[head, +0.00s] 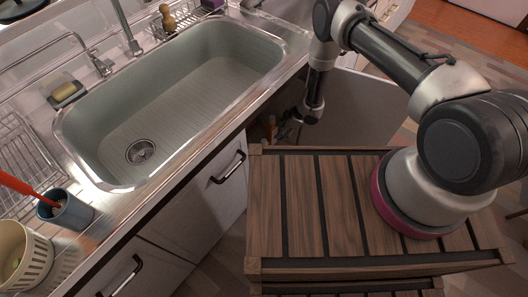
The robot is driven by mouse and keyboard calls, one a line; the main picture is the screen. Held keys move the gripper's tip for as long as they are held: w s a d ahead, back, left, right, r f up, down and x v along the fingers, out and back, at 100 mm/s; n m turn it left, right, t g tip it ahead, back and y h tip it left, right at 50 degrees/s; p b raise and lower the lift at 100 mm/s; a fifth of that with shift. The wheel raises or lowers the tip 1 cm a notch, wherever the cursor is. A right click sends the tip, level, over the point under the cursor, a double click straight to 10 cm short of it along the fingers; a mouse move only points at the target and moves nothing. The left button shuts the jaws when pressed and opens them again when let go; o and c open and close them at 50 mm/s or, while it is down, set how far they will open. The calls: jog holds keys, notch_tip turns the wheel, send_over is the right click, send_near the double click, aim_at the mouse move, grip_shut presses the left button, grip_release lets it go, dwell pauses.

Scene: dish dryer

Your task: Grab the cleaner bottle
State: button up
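My gripper (288,129) reaches low into the dark opening under the sink counter, at the middle of the head view. It is small, dark and partly in shadow, so I cannot tell whether its fingers are open or shut. An orange-brown object (270,128) shows just left of it in the opening and may be the cleaner bottle. Its lower part is hidden by the wooden slatted top. I cannot tell whether the gripper touches it.
A grey cabinet door (355,105) stands open to the right of the gripper. The metal sink (190,85) is above left, with closed drawers (205,195) below its edge. A blue cup (68,212) and cream basket (22,258) stand on the counter at left.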

aim_at(265, 140)
jog(key=shift+y, duration=0.3)
jog(key=x, duration=0.4)
jog(key=a+x, duration=0.1)
jog(key=x, duration=0.3)
jog(key=r+x, duration=0.1)
jog(key=x, duration=0.3)
jog(key=shift+w+a, duration=0.25)
jog(key=shift+a, duration=0.05)
grip_shut()
